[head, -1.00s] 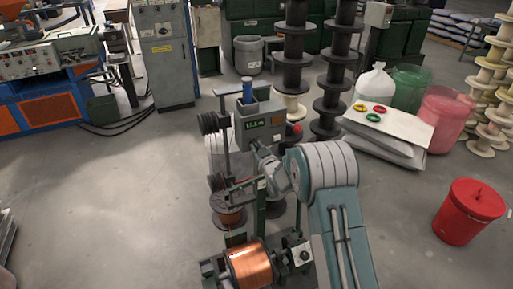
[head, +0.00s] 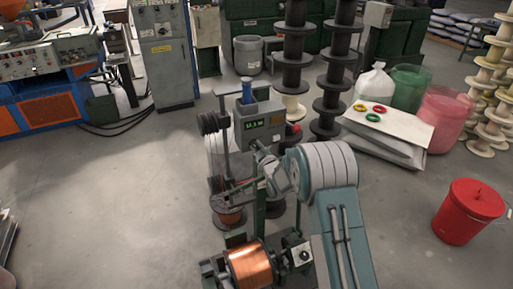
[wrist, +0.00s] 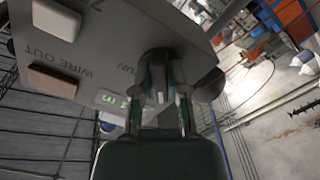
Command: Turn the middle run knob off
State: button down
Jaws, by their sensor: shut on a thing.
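The run knob (wrist: 157,55) is a dark round knob on the grey control box (wrist: 95,25), beside the printed word RUN in the wrist view. My gripper (wrist: 160,88) has its two fingers closed around the knob. The fingers hide part of the knob, so its exact turn cannot be told. In the head view the grey control box (head: 258,126) with a lit green readout stands past the arm.
A copper spool (head: 250,266) sits on the winder at the bottom, with another dial (head: 303,254) beside it. A red bucket (head: 468,212) stands right.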

jog(key=shift+a+f, duration=0.1)
jog(key=c, duration=0.6)
grip_release()
jog(key=shift+c, duration=0.2)
jog(key=shift+s, duration=0.15)
jog(key=v, duration=1.1)
jog(key=shift+s, duration=0.35)
